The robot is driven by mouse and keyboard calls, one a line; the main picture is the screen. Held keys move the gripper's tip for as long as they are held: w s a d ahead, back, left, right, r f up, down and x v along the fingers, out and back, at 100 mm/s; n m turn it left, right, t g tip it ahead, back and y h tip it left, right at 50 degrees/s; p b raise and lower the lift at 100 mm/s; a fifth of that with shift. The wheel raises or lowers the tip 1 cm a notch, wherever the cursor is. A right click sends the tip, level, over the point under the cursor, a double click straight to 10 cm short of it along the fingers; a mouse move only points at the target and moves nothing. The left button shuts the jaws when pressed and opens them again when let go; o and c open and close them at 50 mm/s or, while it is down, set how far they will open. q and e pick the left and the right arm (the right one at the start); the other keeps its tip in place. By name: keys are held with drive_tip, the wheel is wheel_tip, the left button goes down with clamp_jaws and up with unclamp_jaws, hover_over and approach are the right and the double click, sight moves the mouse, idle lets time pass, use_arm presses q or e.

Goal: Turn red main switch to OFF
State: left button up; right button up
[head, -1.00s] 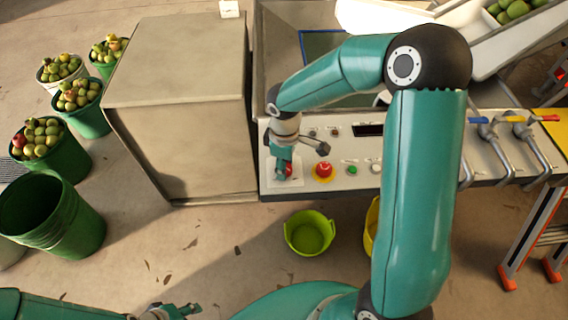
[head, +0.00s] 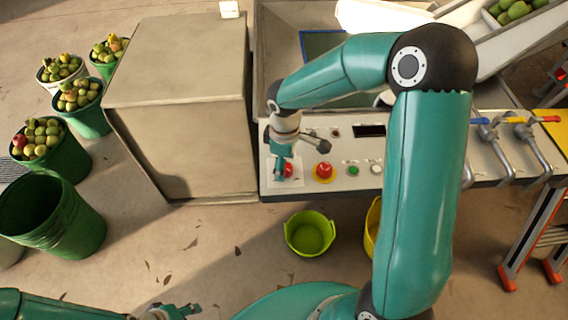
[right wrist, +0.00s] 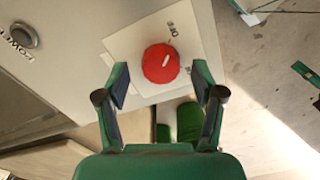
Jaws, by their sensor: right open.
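The red main switch (right wrist: 161,63) is a round red knob with a short slanted white mark on its face. In the head view the switch (head: 288,170) shows partly beside my right gripper (head: 281,173), at the left end of the control panel. My right gripper (right wrist: 160,88) is open and empty, with its fingers apart on either side of the knob's lower part in the wrist picture; contact cannot be made out. My left gripper (head: 182,311) is at the bottom edge, away from the panel.
A red mushroom button (head: 324,170) on a yellow ring, a green button (head: 352,170) and a white button (head: 376,169) sit right of the switch. A beige cabinet (head: 180,110) stands close at left. A lime bucket (head: 310,233) stands on the floor below the panel.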

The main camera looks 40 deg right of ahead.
wheel_tip(320, 180, up, 11)
idle(0.4)
idle(0.4)
